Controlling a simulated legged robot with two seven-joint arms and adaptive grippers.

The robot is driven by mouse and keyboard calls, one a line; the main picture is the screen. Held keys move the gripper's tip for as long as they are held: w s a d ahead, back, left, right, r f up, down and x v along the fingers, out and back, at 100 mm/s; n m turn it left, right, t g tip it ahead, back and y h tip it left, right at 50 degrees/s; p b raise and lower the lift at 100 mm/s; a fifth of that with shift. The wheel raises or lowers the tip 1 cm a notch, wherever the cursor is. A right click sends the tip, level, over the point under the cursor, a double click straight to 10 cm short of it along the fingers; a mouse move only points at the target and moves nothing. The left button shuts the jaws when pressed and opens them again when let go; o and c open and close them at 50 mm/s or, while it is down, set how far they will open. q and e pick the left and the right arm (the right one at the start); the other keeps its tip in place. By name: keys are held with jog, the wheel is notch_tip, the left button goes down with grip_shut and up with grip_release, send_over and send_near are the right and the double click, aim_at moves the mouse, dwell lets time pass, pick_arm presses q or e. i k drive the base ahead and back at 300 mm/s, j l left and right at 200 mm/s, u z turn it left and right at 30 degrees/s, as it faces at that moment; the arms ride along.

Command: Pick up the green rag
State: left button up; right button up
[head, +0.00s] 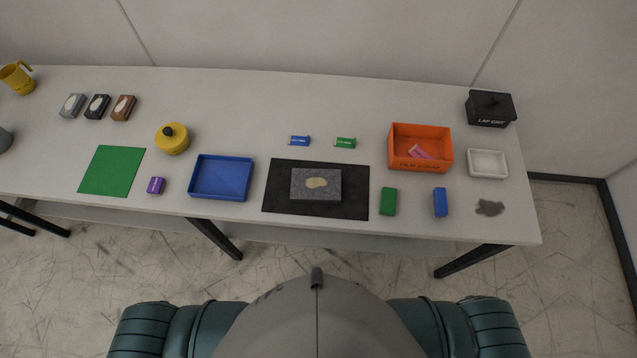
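A flat green square (112,170) lies on the left part of the table, near its front edge. It looks like a thin cloth or mat, spread out with straight edges, and nothing lies on it. It is the only cloth-like green thing in view. A small green block (388,201) stands near the front edge right of the middle, and a small green packet (345,143) lies behind the black mat. Neither of my grippers is in view.
The long white table (300,95) stands in front of me against a wall. A purple block (156,185), blue tray (221,196) and yellow pot (172,143) are near the green square. A grey stone block (316,195) sits on a black mat (276,200). An orange bin (420,165) is right.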

aim_at(388, 196)
jog(key=k+l+u, duration=0.25)
jog(key=l+u, duration=0.25)
jog(key=k+l+u, duration=0.3)
jog(key=l+u, duration=0.15)
jog(key=k+l+u, duration=0.5)
jog(key=i+j, duration=0.05)
jog(key=i, duration=0.05)
